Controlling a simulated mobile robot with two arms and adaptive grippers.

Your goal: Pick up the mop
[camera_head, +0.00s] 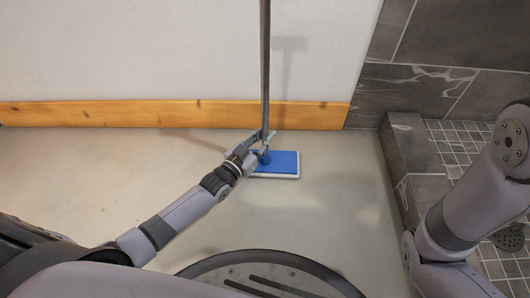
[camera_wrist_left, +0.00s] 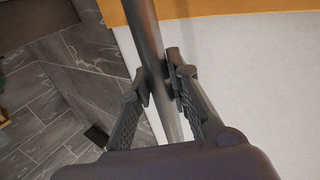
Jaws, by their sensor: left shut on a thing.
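The mop has a long dark handle (camera_head: 265,60) that stands upright and leaves the top of the head view. Its flat head (camera_head: 285,161), blue on top with a white edge, rests at the floor close to the wall. My left gripper (camera_head: 265,137) is shut on the handle low down, just above the mop head, and hides part of it. In the left wrist view the two fingers of my left gripper (camera_wrist_left: 158,85) press on the grey handle (camera_wrist_left: 146,35) from both sides. My right arm shows at the right of the head view, but its gripper is out of view.
A white wall (camera_head: 150,50) with a wooden baseboard (camera_head: 100,114) stands behind the mop. At the right is a grey tiled ledge (camera_head: 405,150) around a tiled shower floor (camera_head: 455,140). The concrete floor (camera_head: 70,165) left of the mop is clear.

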